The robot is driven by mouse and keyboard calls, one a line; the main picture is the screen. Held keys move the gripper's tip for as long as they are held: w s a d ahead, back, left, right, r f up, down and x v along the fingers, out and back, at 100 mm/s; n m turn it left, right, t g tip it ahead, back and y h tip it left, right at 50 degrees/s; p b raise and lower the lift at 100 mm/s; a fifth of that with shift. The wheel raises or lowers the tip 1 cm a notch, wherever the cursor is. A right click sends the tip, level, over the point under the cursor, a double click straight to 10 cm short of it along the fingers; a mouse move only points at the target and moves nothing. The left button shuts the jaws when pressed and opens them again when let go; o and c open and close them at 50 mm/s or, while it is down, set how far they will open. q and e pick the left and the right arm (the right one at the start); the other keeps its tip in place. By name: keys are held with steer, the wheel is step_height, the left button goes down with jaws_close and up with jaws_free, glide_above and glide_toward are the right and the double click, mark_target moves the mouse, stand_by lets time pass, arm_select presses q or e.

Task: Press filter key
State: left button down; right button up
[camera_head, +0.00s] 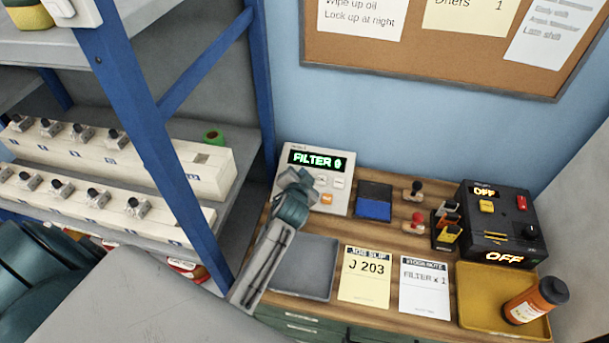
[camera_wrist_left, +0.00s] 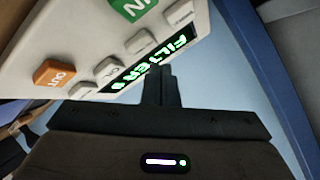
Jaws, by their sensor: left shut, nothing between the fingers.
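A pale keypad box (camera_head: 340,190) stands at the back left of the wooden bench, its green display (camera_head: 318,160) reading "FILTER 0". In the left wrist view the box (camera_wrist_left: 75,45) fills the upper left, with an orange OUT key (camera_wrist_left: 54,73), a green IN key (camera_wrist_left: 130,8) and several grey keys. I cannot make out which key is the filter key. My left gripper (camera_head: 302,176) is over the box front, hiding some keys. In the wrist view its fingers (camera_wrist_left: 160,72) are shut and empty, overlapping the display edge. Contact cannot be told. My right gripper is not in view.
A blue-and-black pad (camera_head: 374,201), stamps (camera_head: 416,221) and a black box (camera_head: 500,222) reading OFF stand to the right. A grey tray (camera_head: 303,268), a job slip (camera_head: 364,276), a note reading "FILTER x 1" (camera_head: 424,287) and a yellow tray (camera_head: 480,290) lie in front. A blue-framed shelf (camera_head: 165,150) is left.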

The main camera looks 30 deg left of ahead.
arm_select(q)
steer(key=shift+s+d+r+p, duration=0.1)
steer(key=shift+s+r+p, duration=0.15)
steer(key=shift+r, duration=0.3)
steer(key=shift+s+r+p, duration=0.1)
steer(key=shift+r+p, duration=0.1)
steer(key=shift+r, duration=0.35)
steer(key=shift+s+r, duration=0.2)
steer(key=shift+r, duration=0.1)
steer(key=shift+s+d+r, duration=0.1)
steer(key=shift+s+r, duration=0.15)
steer(key=shift+r, duration=0.35)
